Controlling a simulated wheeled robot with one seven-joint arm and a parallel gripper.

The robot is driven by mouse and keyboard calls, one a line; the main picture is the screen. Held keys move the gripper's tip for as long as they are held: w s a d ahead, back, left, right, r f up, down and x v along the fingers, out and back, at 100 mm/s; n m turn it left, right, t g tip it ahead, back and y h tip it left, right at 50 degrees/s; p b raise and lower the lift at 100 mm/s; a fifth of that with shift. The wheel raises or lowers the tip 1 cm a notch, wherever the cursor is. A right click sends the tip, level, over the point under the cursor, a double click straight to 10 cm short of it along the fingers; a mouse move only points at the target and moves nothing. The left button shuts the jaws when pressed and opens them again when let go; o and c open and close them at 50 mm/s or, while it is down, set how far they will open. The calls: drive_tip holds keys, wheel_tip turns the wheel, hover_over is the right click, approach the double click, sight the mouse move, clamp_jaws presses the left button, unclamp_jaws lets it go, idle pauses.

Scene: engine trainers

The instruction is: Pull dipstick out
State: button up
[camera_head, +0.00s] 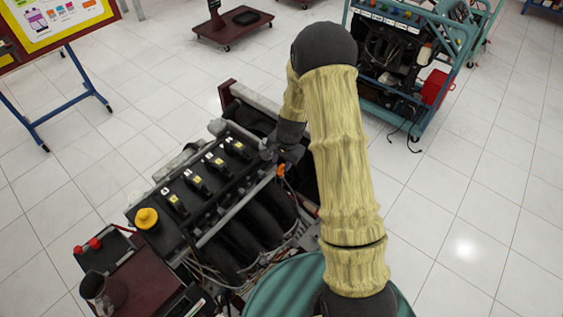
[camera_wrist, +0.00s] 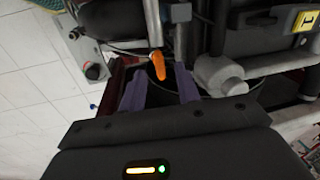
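The dipstick's orange handle (camera_head: 281,170) shows at the right rear side of the engine (camera_head: 215,195), just below my gripper (camera_head: 274,158). In the wrist view the orange handle (camera_wrist: 157,66) lies near the gap between the tips of my gripper's two purple fingers (camera_wrist: 160,75). The fingers are apart, with a visible gap on both sides of the handle. I cannot tell how deep the handle is between them. The rest of the dipstick is hidden.
A yellow oil cap (camera_head: 146,218) sits on the engine's front left. Grey pipes (camera_wrist: 218,73) run close to the right finger in the wrist view. Another engine trainer (camera_head: 400,55) stands at the back right. The tiled floor on the right is clear.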

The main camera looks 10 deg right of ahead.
sight(281, 167)
drive_tip(key=shift+a+f, duration=0.2)
drive_tip(key=shift+f, duration=0.8)
drive_tip(key=shift+w, duration=0.1)
clamp_jaws()
drive_tip(key=shift+r, duration=0.1)
wheel_tip(281, 167, up, 9)
drive_tip(key=p, duration=0.4)
unclamp_jaws()
drive_tip(key=shift+f, duration=0.2)
